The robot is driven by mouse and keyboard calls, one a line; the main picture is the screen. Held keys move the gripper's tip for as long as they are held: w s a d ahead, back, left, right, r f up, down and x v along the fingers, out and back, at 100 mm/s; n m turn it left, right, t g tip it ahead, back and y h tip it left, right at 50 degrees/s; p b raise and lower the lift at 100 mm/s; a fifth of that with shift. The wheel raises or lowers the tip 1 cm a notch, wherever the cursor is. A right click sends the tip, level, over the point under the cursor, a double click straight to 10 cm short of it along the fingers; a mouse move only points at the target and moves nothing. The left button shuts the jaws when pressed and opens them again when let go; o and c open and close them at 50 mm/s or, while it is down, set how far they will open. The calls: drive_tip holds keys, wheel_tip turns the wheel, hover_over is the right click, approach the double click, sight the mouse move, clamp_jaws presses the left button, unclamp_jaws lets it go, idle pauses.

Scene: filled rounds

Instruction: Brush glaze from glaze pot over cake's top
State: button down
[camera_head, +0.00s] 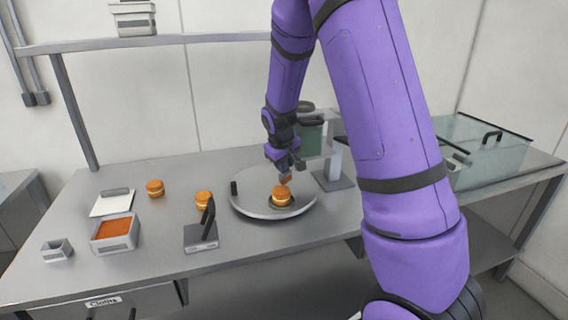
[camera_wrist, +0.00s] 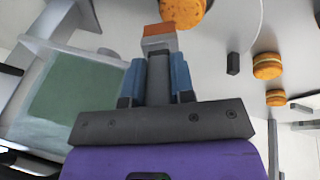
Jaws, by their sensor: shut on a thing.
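My gripper (camera_head: 284,161) is shut on a brush with a grey handle and an orange end; the brush (camera_wrist: 159,44) points away between the blue fingers in the wrist view. A round golden cake (camera_head: 281,198) with a pale middle layer sits on the round grey plate (camera_head: 248,201). The brush end is right above the cake's top in the head view; I cannot tell whether it touches. The cake (camera_wrist: 182,10) is cut off at the top of the wrist view. A square grey pot filled with orange, apparently the glaze pot (camera_head: 115,235), stands at the left.
Two more cakes stand left of the plate, one at the back (camera_head: 155,188) and one (camera_head: 203,199) behind a dark upright stand (camera_head: 203,235). A small grey box (camera_head: 56,250) and a white board (camera_head: 112,205) lie further left. Glass-like bins (camera_head: 480,148) stand right.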

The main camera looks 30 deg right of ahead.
drive_tip(key=shift+f, duration=0.65)
drive_tip(key=shift+w+a, duration=0.55)
drive_tip(key=shift+a, duration=1.45)
drive_tip(key=shift+s+d, duration=0.3)
drive_tip(key=shift+d, duration=0.7)
drive_tip(key=shift+s+d, duration=0.25)
drive_tip(key=shift+d, duration=0.75)
drive_tip(key=shift+a, duration=2.4)
drive_tip(key=shift+s+d+f, duration=0.1)
drive_tip(key=shift+s+d, duration=0.15)
drive_tip(key=shift+d, duration=0.5)
drive_tip(key=shift+s+d, duration=0.25)
drive_tip(key=shift+d, duration=0.55)
drive_tip(key=shift+s+d+f, duration=0.1)
drive_tip(key=shift+s+d, duration=0.15)
drive_tip(key=shift+d, duration=0.5)
